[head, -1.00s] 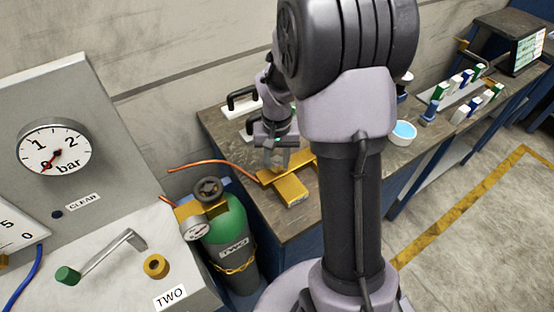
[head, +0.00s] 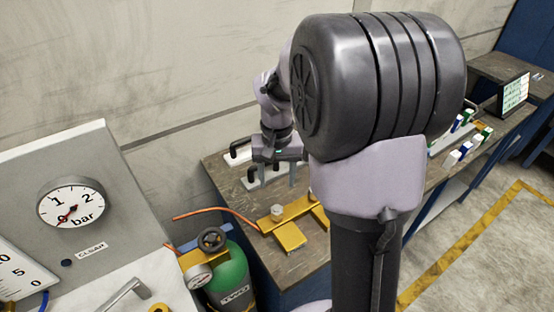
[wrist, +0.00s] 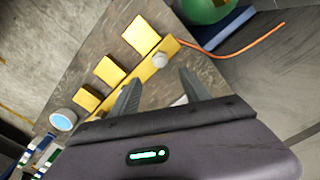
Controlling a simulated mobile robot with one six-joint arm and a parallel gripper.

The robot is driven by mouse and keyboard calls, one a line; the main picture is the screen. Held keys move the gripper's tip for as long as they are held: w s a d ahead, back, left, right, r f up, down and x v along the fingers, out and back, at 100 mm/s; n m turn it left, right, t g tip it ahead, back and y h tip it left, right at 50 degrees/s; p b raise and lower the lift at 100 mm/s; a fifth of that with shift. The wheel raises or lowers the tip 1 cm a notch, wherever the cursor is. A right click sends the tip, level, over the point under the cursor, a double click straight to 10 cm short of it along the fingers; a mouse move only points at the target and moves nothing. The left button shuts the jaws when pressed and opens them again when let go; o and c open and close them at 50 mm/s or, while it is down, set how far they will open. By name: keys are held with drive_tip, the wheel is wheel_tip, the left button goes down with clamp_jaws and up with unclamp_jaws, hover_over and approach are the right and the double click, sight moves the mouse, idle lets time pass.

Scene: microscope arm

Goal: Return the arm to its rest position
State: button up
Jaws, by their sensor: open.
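My gripper (head: 279,176) is above the dark bench top (head: 225,178) in the head view, its fingers pointing down. In the wrist view my gripper (wrist: 158,88) has its two grey fingers spread apart with nothing between them. A yellow fixture (head: 289,236) lies on the bench in front of the gripper, and a small pale round knob (head: 277,211) sits on it. The fixture shows in the wrist view as a bar with several yellow blocks (wrist: 140,34). The knob (wrist: 159,60) is just beyond the fingertips, apart from them. My arm hides part of the bench.
White plates with black handles (head: 251,174) stand on the bench behind the gripper. A green gas cylinder (head: 229,283) and a gauge panel (head: 99,150) are at the left. An orange hose (head: 200,211) runs to the fixture. Coloured bottles (head: 465,146) stand at the right.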

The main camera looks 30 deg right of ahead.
drive_tip(key=shift+r+p, duration=0.4)
drive_tip(key=shift+r, duration=1.45)
